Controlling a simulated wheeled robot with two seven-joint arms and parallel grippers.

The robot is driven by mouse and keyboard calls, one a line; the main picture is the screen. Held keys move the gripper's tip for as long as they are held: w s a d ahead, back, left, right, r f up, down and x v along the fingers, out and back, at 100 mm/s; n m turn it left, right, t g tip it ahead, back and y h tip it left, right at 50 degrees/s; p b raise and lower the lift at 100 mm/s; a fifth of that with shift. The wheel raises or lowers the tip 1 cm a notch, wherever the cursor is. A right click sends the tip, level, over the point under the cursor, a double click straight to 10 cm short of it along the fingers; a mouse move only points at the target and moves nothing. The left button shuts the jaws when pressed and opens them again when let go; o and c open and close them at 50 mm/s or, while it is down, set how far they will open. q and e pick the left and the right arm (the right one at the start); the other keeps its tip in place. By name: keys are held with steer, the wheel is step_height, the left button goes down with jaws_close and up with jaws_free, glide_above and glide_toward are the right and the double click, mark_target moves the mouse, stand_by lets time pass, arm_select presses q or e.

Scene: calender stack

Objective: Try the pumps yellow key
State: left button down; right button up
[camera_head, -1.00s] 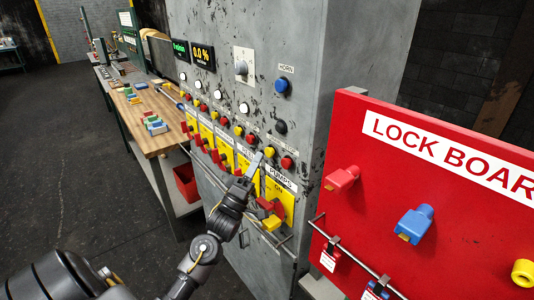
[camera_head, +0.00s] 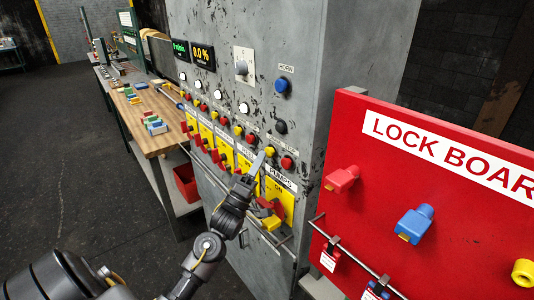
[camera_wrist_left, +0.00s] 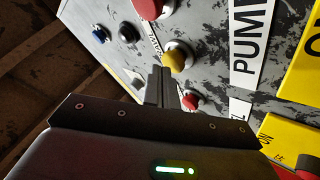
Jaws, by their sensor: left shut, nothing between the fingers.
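The pumps' yellow key (camera_head: 270,151) is a small round yellow button above the PUMPS label (camera_head: 281,178) on the grey cabinet. It also shows in the left wrist view (camera_wrist_left: 178,57), just past my fingertips. My left gripper (camera_head: 261,158) is shut and empty. Its tips are right beside the yellow key; I cannot tell whether they touch it. In the left wrist view the closed fingers (camera_wrist_left: 160,80) point up at the button. A red button (camera_head: 287,162) sits to the right of the yellow one. My right gripper is not in view.
A yellow plate with a red switch handle (camera_head: 270,206) is below the PUMPS label. More yellow and red buttons run along the cabinet to the left. The red lock board (camera_head: 370,210) stands at right. A wooden bench (camera_head: 150,135) is at left.

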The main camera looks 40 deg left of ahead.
arm_select(q)
steer(key=shift+w+d, duration=0.1)
steer(key=shift+w, duration=0.3)
stand_by(0.3)
steer(key=shift+s, duration=0.2)
steer(key=shift+s+a+p, duration=0.25)
steer(key=shift+s+p, duration=0.05)
steer(key=shift+s, duration=0.45)
steer(key=s, duration=0.1)
steer(key=s+a+p, duration=0.1)
steer(key=s, duration=0.2)
steer(key=shift+s+a, duration=0.25)
steer(key=shift+s, duration=0.15)
stand_by(0.7)
